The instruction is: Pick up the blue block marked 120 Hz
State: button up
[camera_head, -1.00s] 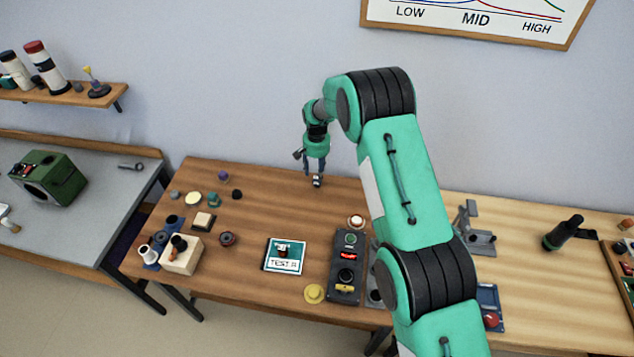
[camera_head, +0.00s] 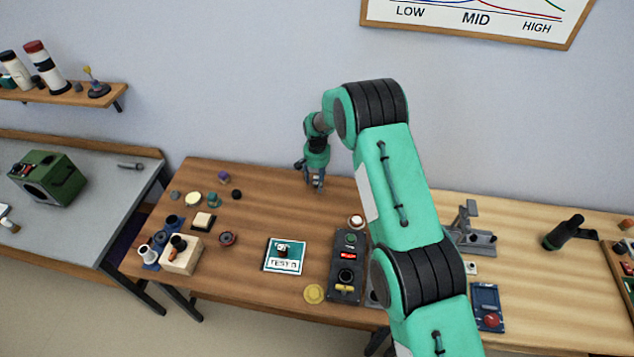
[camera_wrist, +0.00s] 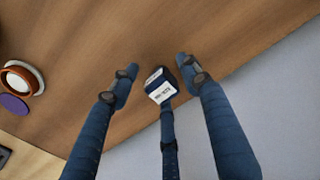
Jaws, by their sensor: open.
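A small dark blue block with a white label (camera_wrist: 160,88) sits on the wooden table in the wrist view. The label's print is too small to read. My gripper (camera_wrist: 157,66) is open around it, with one finger on the left, one on the right and a third on the near side, by the label. Side gaps show between the block and the two outer fingers. I cannot tell whether the third finger touches it. In the head view my gripper (camera_head: 315,179) is low over the table's back edge and largely hides the block.
The wooden table (camera_head: 250,195) is clear around my gripper. A white-topped round button (camera_head: 356,221) and a dark control box (camera_head: 347,265) stand nearer the front. A TEST card (camera_head: 285,255) lies left of the box. The wall rises just behind the table.

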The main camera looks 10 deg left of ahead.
aim_at(317, 178)
jog(key=shift+c, duration=0.2)
dwell(0.3)
grip_shut()
jog(key=shift+r, duration=0.2)
jog(key=shift+r, duration=0.7)
notch_tip(317, 178, up, 2)
jog(key=shift+r, duration=0.1)
jog(key=s+d, duration=0.2)
jog(key=s, duration=0.3)
jog(key=s+d, duration=0.2)
jog(key=s, duration=0.2)
jog(key=s+d+r, duration=0.1)
jog(key=s+d, duration=0.1)
jog(key=s, duration=0.3)
jog(key=shift+s+d+p, duration=0.15)
jog(key=shift+s+p, duration=0.15)
